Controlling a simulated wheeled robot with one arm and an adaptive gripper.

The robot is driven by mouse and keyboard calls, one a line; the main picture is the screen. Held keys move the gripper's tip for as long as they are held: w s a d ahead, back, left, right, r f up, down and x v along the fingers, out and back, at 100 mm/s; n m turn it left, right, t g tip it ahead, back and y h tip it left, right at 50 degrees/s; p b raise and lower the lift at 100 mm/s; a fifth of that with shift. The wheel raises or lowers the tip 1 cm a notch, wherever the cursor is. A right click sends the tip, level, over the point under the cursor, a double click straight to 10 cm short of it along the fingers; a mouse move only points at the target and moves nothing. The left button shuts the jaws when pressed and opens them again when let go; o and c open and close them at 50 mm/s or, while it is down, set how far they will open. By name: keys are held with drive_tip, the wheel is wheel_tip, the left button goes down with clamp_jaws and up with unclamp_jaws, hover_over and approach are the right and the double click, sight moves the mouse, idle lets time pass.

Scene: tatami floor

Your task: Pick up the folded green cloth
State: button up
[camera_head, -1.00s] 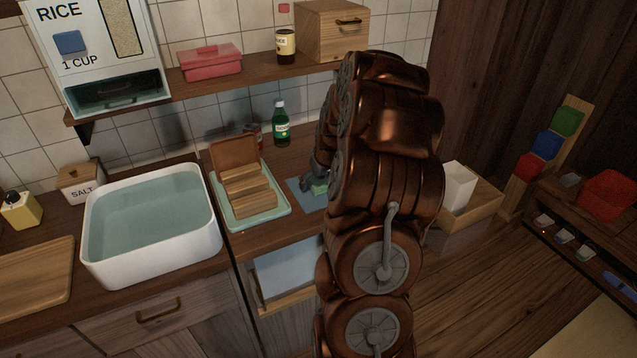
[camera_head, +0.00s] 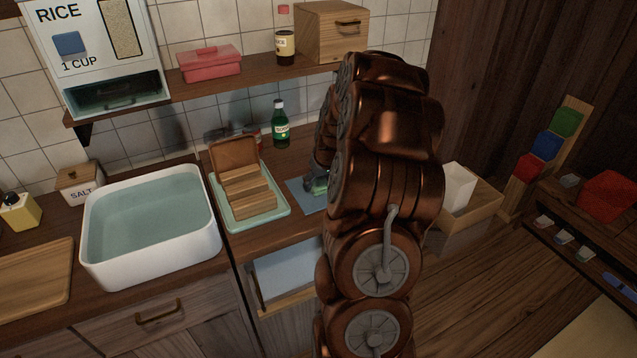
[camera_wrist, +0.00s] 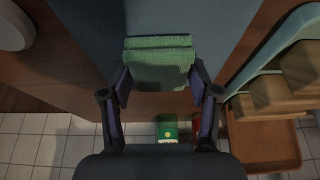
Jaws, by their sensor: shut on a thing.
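The folded green cloth (camera_wrist: 160,68) is between the two fingers of my gripper (camera_wrist: 160,88) in the wrist view, and the fingers press on its two sides. In the head view only a small part of the cloth (camera_head: 318,186) shows, over the blue mat (camera_head: 303,197). My gripper (camera_head: 318,176) is there too, mostly hidden behind my copper-coloured arm. The mat (camera_wrist: 190,20) also shows beneath the cloth in the wrist view. I cannot tell whether the cloth is touching the mat.
A pale green tray (camera_head: 283,209) with a wooden rack stands left of the mat. A green bottle (camera_head: 280,127) stands behind. A white basin (camera_head: 98,262) of water is farther left. A wooden tray (camera_head: 483,205) with a white box is to the right. A shelf (camera_head: 225,88) runs above.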

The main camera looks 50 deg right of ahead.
sight(316, 183)
drive_tip(key=shift+r+b, duration=0.5)
drive_tip(key=shift+r, duration=1.25)
drive_tip(key=shift+s+a+b, duration=0.3)
drive_tip(key=shift+s+a, duration=0.4)
drive_tip(key=shift+a, duration=0.05)
drive_tip(key=s+a+r+b, duration=0.1)
drive_tip(key=s+a+b, duration=0.1)
drive_tip(key=s+a, duration=0.7)
drive_tip(key=shift+a+r+b, duration=0.2)
drive_tip(key=shift+a+b, duration=0.15)
drive_tip(key=shift+a, duration=0.3)
drive_tip(key=shift+s, duration=0.1)
drive_tip(key=o, duration=0.5)
drive_tip(key=c, duration=0.4)
drive_tip(key=shift+o, duration=0.2)
drive_tip(key=shift+s, duration=0.1)
